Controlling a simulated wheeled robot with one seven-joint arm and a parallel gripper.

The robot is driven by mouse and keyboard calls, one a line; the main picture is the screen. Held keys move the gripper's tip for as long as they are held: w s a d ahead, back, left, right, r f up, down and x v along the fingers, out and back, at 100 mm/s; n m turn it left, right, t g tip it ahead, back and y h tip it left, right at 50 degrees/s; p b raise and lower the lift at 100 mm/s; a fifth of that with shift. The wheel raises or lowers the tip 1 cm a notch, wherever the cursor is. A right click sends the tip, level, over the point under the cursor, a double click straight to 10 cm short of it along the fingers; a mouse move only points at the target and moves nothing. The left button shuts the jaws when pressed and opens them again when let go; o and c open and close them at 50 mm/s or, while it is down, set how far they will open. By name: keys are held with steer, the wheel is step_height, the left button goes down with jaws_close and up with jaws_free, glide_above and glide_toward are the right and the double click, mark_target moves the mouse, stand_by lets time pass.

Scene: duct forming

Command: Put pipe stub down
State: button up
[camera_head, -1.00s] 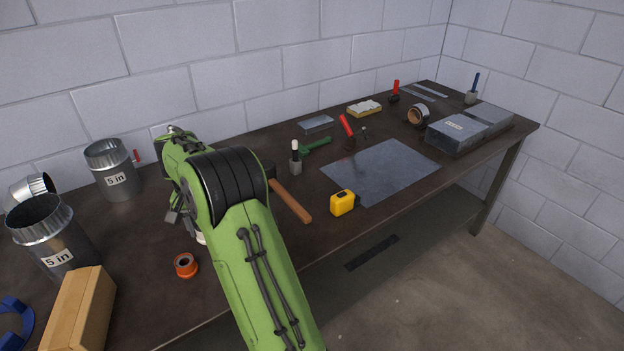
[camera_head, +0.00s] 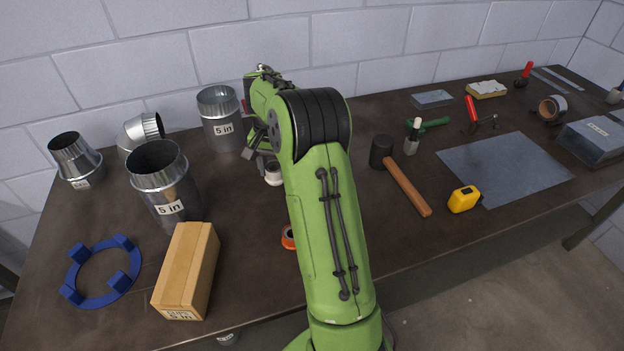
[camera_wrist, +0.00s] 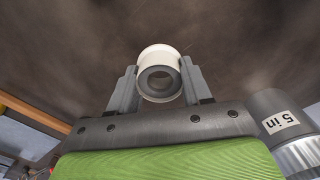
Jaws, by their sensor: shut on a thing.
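The pipe stub (camera_wrist: 160,58) is a short white tube with a grey open end. In the wrist view it sits between the two grey fingers of my gripper (camera_wrist: 158,84), which is shut on it. In the head view the white stub (camera_head: 273,175) shows below my gripper (camera_head: 264,163), partly covered by my green arm. It is over or on the dark workbench (camera_head: 240,235); I cannot tell whether it touches the top.
A 5 in duct (camera_head: 220,118) stands just behind left of my gripper, another (camera_head: 165,188) to the left. A cardboard box (camera_head: 187,270), blue ring (camera_head: 102,272) and orange roll (camera_head: 288,238) are nearer the front. A mallet (camera_head: 405,185) lies right. Bare bench lies left of my arm.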

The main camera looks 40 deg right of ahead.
step_height(320, 180, down, 9)
steer(key=shift+f+b, duration=0.1)
steer(key=shift+b, duration=0.8)
steer(key=o, duration=1.1)
steer(key=shift+f, duration=0.1)
